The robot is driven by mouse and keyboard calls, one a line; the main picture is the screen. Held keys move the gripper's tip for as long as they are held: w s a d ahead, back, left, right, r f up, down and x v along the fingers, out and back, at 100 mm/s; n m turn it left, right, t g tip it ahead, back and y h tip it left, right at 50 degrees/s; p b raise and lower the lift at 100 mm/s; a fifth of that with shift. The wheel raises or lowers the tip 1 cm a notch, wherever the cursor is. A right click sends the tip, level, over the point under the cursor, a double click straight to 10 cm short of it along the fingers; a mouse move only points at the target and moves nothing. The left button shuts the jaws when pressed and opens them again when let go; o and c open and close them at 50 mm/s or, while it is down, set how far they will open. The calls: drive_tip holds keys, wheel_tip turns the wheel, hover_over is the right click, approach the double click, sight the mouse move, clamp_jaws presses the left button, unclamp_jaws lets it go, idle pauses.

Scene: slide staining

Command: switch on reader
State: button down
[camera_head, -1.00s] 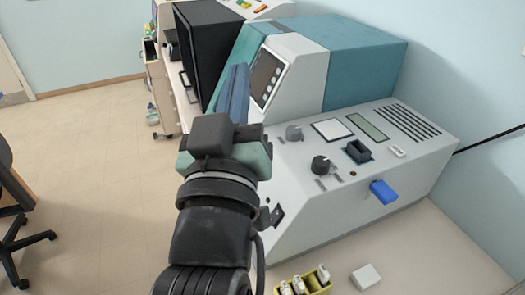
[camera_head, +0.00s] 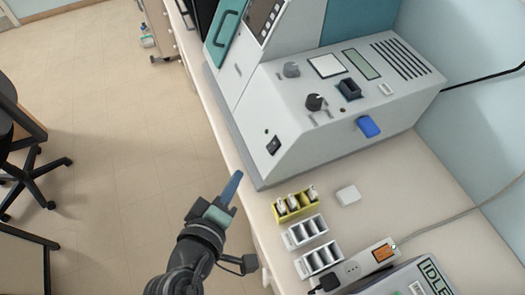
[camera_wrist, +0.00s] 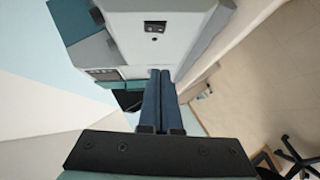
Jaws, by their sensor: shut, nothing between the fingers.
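A large light-grey and teal machine (camera_head: 345,105), which seems to be the reader, stands on the bench in the head view. A black rocker switch (camera_head: 273,145) is on its left end face, with a small dark round spot above it. The switch also shows in the wrist view (camera_wrist: 155,27), near the top, ahead of my fingers. Its position, on or off, is too small to tell. My gripper (camera_head: 236,176) is shut and empty, left of the bench edge, apart from the machine and below and left of the switch. Its blue fingers lie together in the wrist view (camera_wrist: 160,78).
A yellow rack (camera_head: 292,210) with slides, two white racks (camera_head: 306,232) and a white block (camera_head: 348,195) lie in front of the machine. A power strip (camera_head: 360,268) and a device reading IDLE (camera_head: 432,272) are at lower right. The floor at left is clear up to a chair.

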drive_tip(key=p, duration=0.3)
approach(268, 147)
drive_tip(key=w+a, duration=0.2)
drive_tip(key=w, duration=0.2)
drive_tip(key=d, duration=0.1)
drive_tip(key=w+d+f, duration=0.1)
drive_tip(key=d+f+p, duration=0.1)
drive_tip(key=shift+w+d+f, duration=0.1)
drive_tip(key=shift+w+f, duration=0.05)
drive_tip(key=shift+w, duration=0.1)
drive_tip(key=shift+f, duration=0.15)
drive_tip(key=shift+d+f+b, duration=0.15)
drive_tip(key=shift+f+b, duration=0.1)
drive_tip(key=shift+b, duration=0.1)
drive_tip(key=shift+r, duration=0.15)
